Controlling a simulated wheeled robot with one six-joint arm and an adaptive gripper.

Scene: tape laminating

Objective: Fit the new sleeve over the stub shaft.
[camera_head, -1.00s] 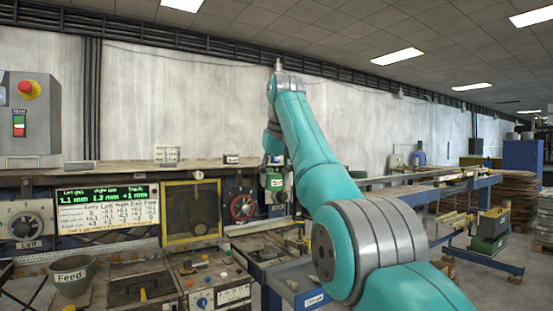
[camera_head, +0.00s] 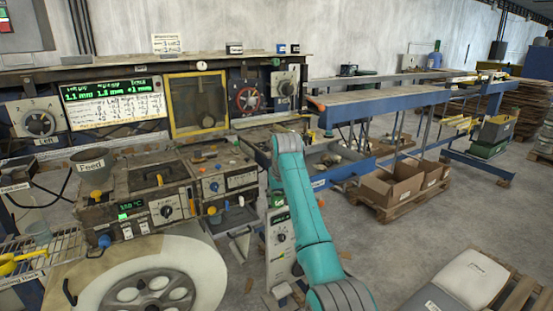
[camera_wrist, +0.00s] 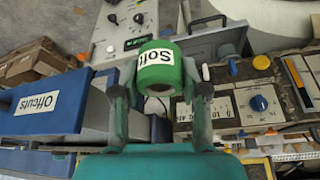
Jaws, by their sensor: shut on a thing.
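The new sleeve is a green, hollow cylinder (camera_wrist: 157,74) with a white label reading "Soft", seen in the wrist view. My gripper (camera_wrist: 159,84) is shut on it, with one finger on each side. The sleeve's open end and dark bore face the wrist camera. I cannot make out the stub shaft for certain in either view.
A control bench with knobs (camera_head: 150,195) stands left of my arm, with a large pale wheel (camera_head: 150,285) in front. A blue "Offcuts" bin (camera_wrist: 45,103) is close by in the wrist view. Cardboard boxes (camera_head: 385,190) sit on a pallet.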

